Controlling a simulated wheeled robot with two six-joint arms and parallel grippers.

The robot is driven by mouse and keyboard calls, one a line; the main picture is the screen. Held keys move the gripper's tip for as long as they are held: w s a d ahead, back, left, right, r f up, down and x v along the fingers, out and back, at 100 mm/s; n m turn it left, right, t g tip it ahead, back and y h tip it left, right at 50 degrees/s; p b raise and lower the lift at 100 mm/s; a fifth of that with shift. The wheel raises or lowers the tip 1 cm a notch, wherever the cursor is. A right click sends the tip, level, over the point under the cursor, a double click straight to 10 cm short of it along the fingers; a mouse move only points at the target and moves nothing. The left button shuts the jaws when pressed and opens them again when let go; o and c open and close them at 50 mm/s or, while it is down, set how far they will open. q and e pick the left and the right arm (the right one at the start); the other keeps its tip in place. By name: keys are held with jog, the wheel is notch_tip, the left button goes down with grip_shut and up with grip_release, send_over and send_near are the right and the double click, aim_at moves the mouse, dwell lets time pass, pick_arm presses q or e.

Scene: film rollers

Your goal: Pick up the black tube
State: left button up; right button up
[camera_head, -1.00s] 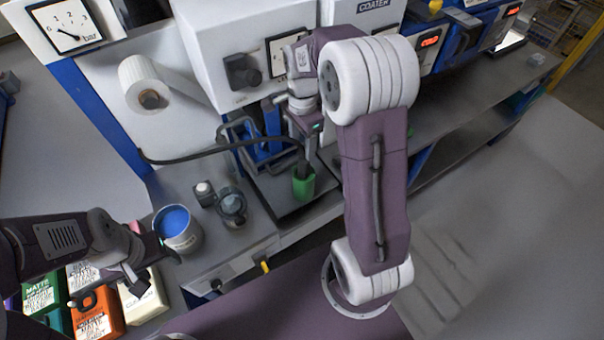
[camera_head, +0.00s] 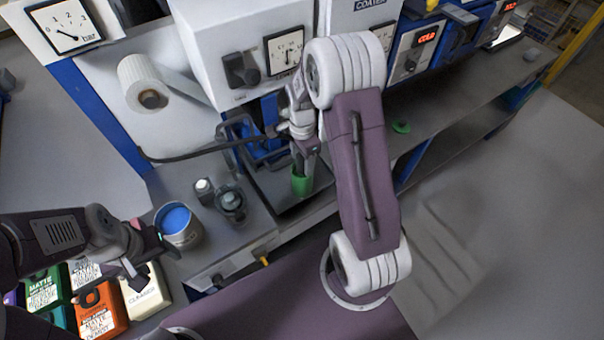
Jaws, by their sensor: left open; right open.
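The black tube (camera_head: 190,154) runs from the machine's left side across to the right, towards a green cup (camera_head: 302,186). Its end at the cup is hidden behind my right gripper. My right gripper (camera_head: 304,160) points down just above the green cup, with its jaws open around or right beside the tube's end; I cannot tell which. My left gripper (camera_head: 152,258) is open and empty at the lower left, beside the can of blue paint (camera_head: 176,222).
Several labelled bottles, one orange (camera_head: 98,308), stand at the lower left. Small dark jars (camera_head: 231,202) sit on the bench right of the paint can. The white coater machine (camera_head: 240,50) stands behind. A green disc (camera_head: 401,127) lies on the bench right of my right arm.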

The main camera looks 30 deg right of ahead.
grip_shut()
jog(key=shift+r, duration=0.1)
jog(key=shift+r, duration=0.25)
notch_tip(320, 180, up, 18)
jog(key=shift+f, duration=0.25)
notch_tip(320, 180, up, 15)
jog(key=p, duration=1.5)
